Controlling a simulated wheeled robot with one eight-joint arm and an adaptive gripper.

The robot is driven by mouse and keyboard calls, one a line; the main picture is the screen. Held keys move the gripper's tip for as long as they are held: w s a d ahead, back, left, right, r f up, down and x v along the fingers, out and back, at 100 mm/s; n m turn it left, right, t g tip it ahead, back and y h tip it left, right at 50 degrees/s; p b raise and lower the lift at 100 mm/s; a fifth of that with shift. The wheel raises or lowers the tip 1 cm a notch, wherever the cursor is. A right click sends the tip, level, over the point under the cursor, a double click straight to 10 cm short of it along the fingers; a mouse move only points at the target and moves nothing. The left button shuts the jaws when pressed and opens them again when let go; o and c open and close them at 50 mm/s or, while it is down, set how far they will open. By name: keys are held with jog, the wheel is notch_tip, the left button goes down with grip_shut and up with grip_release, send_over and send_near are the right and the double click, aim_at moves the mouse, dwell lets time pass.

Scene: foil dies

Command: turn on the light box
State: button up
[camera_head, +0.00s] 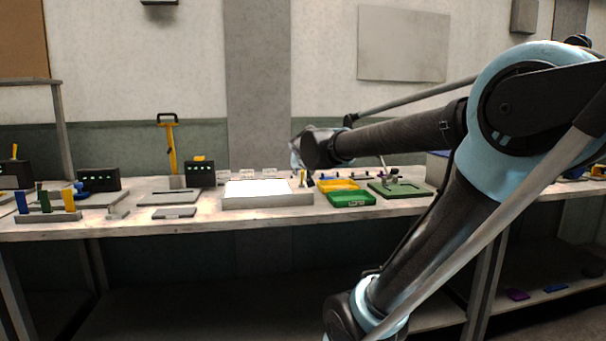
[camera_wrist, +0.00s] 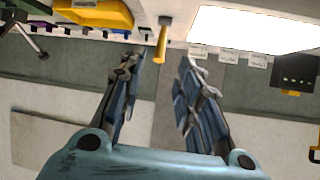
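The light box (camera_head: 267,199) is a low grey slab near the middle of the workbench. Its top panel is bright white, and the box also shows at the top right of the wrist view (camera_wrist: 250,31). A small yellow upright piece (camera_wrist: 162,42) with a grey end stands beside the box. It shows at the box's right end in the head view (camera_head: 302,177). My gripper (camera_wrist: 160,68) is open and empty, its fingers apart on either side below the yellow piece in the wrist view. In the head view, my arm's end mostly hides the gripper.
A yellow bin (camera_head: 338,185) and a green bin (camera_head: 351,199) sit right of the box. Black units with green lights (camera_head: 99,180) and a yellow-handled press (camera_head: 171,150) are at left. A wall rises behind the bench.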

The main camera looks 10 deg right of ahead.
jog(key=shift+s+r, duration=0.35)
jog(key=shift+s, duration=0.25)
